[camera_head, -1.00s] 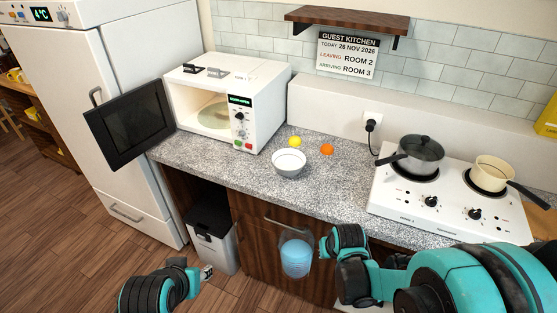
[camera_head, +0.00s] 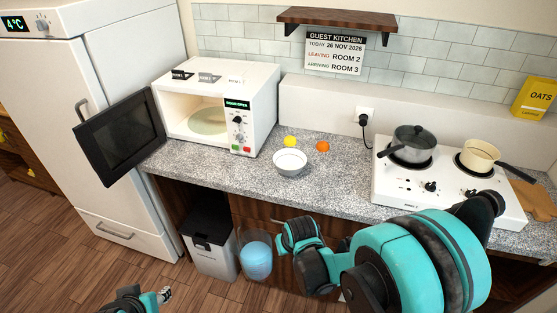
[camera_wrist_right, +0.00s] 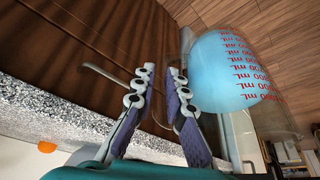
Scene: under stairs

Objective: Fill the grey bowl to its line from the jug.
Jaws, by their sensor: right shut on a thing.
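The bowl (camera_head: 290,168) looks pale grey to white and stands upright near the counter's front edge. Its inside looks pale, and I cannot make out a line. The clear jug (camera_head: 257,262) holds blue liquid and hangs in front of the lower cabinets, below the counter top. It also shows in the right wrist view (camera_wrist_right: 235,70), with red mL markings. My right gripper (camera_head: 278,246) is shut on the jug at its handle side; its two fingers show in the right wrist view (camera_wrist_right: 160,85). My left gripper (camera_head: 165,295) is low at the bottom edge, away from everything; its jaws are too small to read.
A yellow thing (camera_head: 290,141) and an orange thing (camera_head: 323,146) lie close behind the bowl. The microwave (camera_head: 262,125) stands left with its door (camera_head: 120,138) open. A hob (camera_head: 400,185) with two pans is right. A bin (camera_head: 210,245) stands below the counter.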

